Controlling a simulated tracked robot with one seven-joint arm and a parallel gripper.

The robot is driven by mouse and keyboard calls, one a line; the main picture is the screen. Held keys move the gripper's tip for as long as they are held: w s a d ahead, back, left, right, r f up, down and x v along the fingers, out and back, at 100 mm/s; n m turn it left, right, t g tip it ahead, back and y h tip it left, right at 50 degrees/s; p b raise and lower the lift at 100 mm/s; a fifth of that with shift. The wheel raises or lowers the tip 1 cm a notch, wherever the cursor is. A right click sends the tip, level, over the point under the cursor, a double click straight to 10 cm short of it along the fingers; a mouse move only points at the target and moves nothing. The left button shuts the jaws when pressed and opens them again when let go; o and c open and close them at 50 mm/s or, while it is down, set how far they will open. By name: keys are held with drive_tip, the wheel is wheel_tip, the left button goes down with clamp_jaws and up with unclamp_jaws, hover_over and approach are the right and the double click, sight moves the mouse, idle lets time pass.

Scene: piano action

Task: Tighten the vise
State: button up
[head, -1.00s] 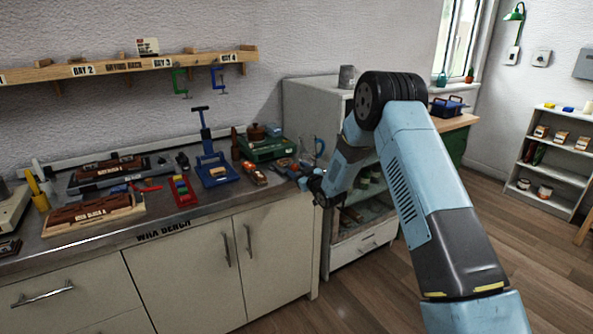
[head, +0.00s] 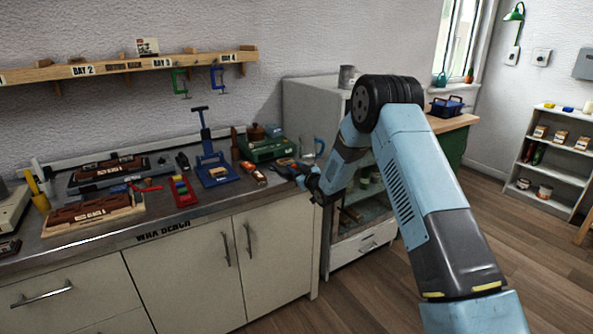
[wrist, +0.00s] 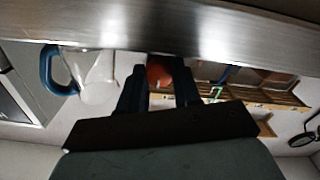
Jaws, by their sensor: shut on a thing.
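My gripper (head: 305,176) is at the right front corner of the workbench, low by its edge. A small grey-blue device at the bench's right end, which seems to be the vise (head: 284,162), is partly hidden by my gripper. Its jaws and handle are too small to make out, and the gripped part, likely the handle, is hidden.
A clear jug (wrist: 97,78) with a blue handle stands close by on the bench. A green stove (head: 262,150), a blue press (head: 214,170) and an orange-red tool (head: 254,173) stand left. The steel bench edge (wrist: 150,28) is very near my fingers.

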drive_tip(key=shift+c, duration=0.7)
drive_tip(key=shift+d+m, duration=0.1)
drive_tip(key=shift+m, duration=0.2)
drive_tip(key=m, duration=0.5)
drive_tip(key=shift+w+d, duration=0.1)
drive_tip(key=shift+d, duration=0.05)
drive_tip(key=m, duration=0.6)
drive_tip(key=shift+d+m, duration=0.1)
drive_tip(key=shift+m, duration=0.2)
drive_tip(key=shift+w, duration=0.1)
drive_tip(key=o, duration=0.8)
drive_tip(key=shift+o, duration=1.3)
